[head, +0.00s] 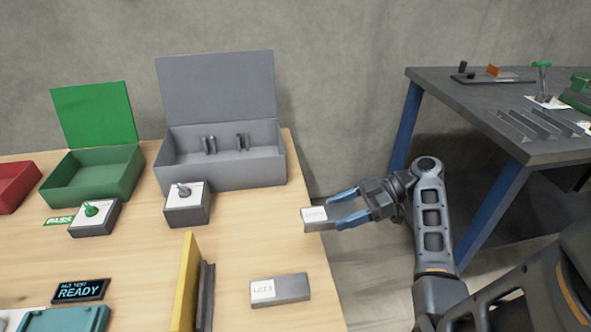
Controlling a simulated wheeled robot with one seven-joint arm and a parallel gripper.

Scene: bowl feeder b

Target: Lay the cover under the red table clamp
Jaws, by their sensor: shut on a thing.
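My gripper (337,211) has its two blue fingers shut on a small grey flat piece with a white label (315,217), over the right edge of the wooden table. The label is too small to read. This piece may be the cover, but I cannot tell for sure. No clearly red clamp shows. A green-handled clamp-like device (541,80) stands on a white patch on that table.
On the wooden table (228,240) are a grey open-lidded box (225,170), a green open-lidded box (95,178), two switch boxes and a labelled grey block (281,289). Angled grey rails (540,128) lie on the dark table (450,88). A floor gap separates the tables.

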